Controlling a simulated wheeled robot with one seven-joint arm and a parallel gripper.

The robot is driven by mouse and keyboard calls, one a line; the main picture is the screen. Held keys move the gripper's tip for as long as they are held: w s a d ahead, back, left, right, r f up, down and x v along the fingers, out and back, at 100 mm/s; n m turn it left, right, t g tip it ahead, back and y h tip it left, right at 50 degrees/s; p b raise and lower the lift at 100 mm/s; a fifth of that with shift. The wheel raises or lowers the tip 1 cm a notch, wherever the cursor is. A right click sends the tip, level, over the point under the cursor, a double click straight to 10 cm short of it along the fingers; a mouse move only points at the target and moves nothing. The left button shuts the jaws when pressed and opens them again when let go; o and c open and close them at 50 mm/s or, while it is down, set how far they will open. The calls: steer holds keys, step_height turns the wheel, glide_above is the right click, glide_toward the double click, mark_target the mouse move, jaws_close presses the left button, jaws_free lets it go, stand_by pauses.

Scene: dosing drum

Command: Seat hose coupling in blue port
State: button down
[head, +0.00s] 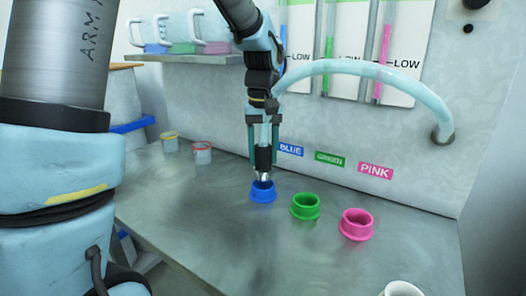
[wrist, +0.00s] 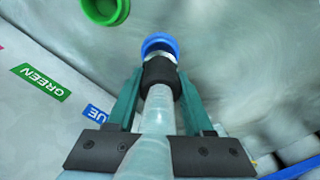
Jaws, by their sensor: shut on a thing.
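My gripper (head: 263,150) is shut on the hose coupling (head: 263,158), a black collar with a metal tip, at the end of a pale blue translucent hose (head: 365,68). The coupling points down and its metal tip is right at the mouth of the blue port (head: 263,193). I cannot tell how deep the tip sits in it. In the wrist view the coupling (wrist: 160,72) lies between the green fingers (wrist: 158,103), with the blue port (wrist: 160,41) just beyond and partly hidden by it.
The green port (head: 305,208) and pink port (head: 355,225) stand to the right on the metal counter (head: 200,225). The hose arches to a wall outlet (head: 442,135). A white cup (head: 402,289) is at the front right.

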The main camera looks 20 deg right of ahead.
mark_target(263, 164)
steer(key=shift+f, duration=0.15)
stand_by(0.3)
steer(key=shift+f, duration=0.45)
steer(key=shift+f+b, duration=0.2)
steer(key=shift+b, duration=0.15)
steer(key=shift+f+b, duration=0.45)
steer(key=shift+f, duration=0.45)
steer(key=shift+c, duration=1)
jaws_free()
